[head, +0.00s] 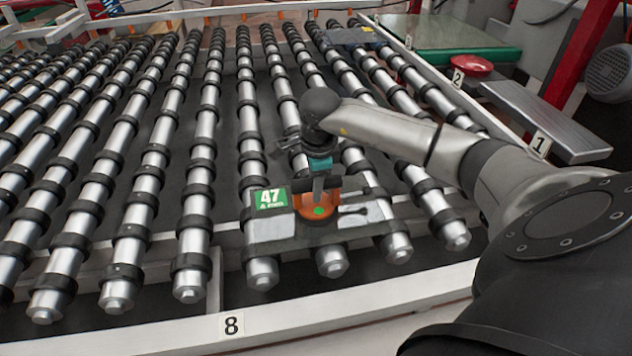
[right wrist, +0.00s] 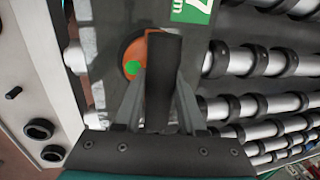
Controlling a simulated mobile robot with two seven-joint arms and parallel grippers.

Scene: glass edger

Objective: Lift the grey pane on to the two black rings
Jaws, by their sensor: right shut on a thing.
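The grey pane (head: 280,229) lies across the front ends of several rollers, with a green label "47" on its left part. It also shows in the right wrist view (right wrist: 98,30). An orange suction cup (head: 310,208) with a green dot and an upright black handle (right wrist: 165,75) sits on the pane. My right gripper (head: 319,184) is shut on that handle, above the pane. Black rings (head: 201,163) circle all the rollers; I cannot tell which two are meant. Two black oval rings (right wrist: 40,129) show on a white surface in the right wrist view. My left gripper is out of view.
Silver rollers (head: 130,210) fill the left and middle. A white rail (head: 280,318) marked 8 runs along the front. At the right are a grey metal plate (head: 540,115), a red button (head: 472,66) and a green slab (head: 450,40).

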